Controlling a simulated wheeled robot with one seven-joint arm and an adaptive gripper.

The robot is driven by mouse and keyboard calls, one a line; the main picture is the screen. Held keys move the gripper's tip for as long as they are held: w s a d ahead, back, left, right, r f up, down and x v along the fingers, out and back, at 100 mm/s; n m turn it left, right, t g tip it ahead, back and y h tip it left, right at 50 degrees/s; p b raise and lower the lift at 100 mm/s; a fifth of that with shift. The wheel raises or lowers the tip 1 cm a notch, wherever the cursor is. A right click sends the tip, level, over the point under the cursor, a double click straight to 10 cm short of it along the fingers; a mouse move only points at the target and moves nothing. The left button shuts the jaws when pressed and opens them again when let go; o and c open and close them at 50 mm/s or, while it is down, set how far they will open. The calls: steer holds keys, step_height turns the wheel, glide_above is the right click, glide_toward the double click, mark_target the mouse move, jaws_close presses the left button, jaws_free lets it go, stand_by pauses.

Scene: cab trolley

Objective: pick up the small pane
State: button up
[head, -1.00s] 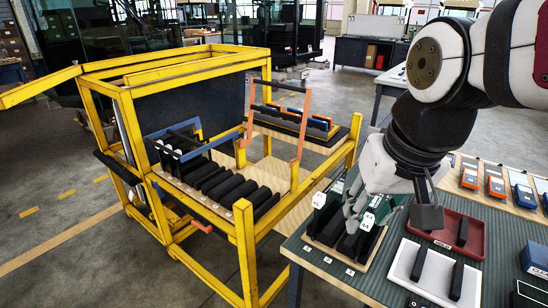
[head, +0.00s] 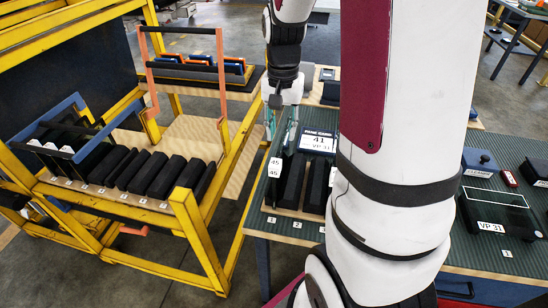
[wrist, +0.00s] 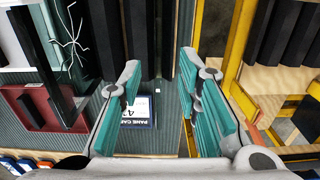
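My arm hides the middle of the bench.
A yellow-framed trolley (head: 222,239) stands left of the bench, with black padded slots (head: 155,174) and an orange upright frame (head: 222,75). In the wrist view, a red tray (wrist: 27,108) and a pane with crack lines (wrist: 68,40) lie at left.

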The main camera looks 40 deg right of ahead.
mark_target(282, 157)
step_height(282, 157, down, 10)
steer(key=shift+d+r, duration=0.1)
steer(key=shift+r, duration=0.1)
stand_by(0.3)
steer(key=shift+c, duration=0.6)
jaws_close()
